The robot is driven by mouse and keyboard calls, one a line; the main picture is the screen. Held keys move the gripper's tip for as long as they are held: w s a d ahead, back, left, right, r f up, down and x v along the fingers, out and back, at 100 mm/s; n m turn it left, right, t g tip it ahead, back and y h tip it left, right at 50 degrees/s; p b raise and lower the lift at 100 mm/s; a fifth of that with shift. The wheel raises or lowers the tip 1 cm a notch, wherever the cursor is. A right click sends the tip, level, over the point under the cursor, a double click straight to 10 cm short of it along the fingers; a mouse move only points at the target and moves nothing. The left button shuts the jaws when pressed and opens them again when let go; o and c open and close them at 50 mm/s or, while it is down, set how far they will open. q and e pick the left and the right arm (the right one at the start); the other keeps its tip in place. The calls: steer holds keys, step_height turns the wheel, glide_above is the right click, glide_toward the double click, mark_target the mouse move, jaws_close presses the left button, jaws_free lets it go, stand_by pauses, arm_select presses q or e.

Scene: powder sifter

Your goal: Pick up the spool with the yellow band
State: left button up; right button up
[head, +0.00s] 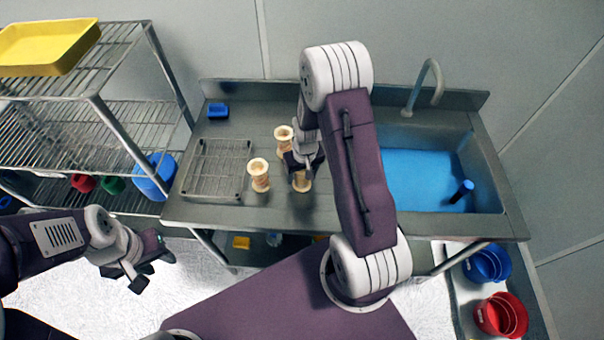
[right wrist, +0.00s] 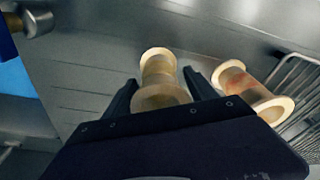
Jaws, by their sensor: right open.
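Three pale spools stand on the steel counter: a front right one (head: 302,184), a front left one (head: 259,176) and a back one (head: 284,141). My right gripper (head: 303,167) is open above the front right spool, partly hiding it. In the right wrist view a spool with a yellowish-tan middle (right wrist: 159,73) lies between the open fingers, its near end close to the gripper body. Another spool with reddish marks (right wrist: 245,88) is outside the fingers, to the right. The back spool's band is too small to tell. My left gripper (head: 152,273) is open and empty, away from the counter.
A wire rack (head: 217,170) lies left of the spools. A small blue block (head: 218,110) sits behind it. A sink with blue water (head: 415,177) and a tap (head: 430,88) is at the right. Wire shelving (head: 120,125) stands left of the counter.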

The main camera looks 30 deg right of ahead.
steer(key=shift+w+f, duration=0.2)
steer(key=shift+f, duration=0.45)
steer(key=shift+r, duration=0.1)
steer(key=c, duration=1.3)
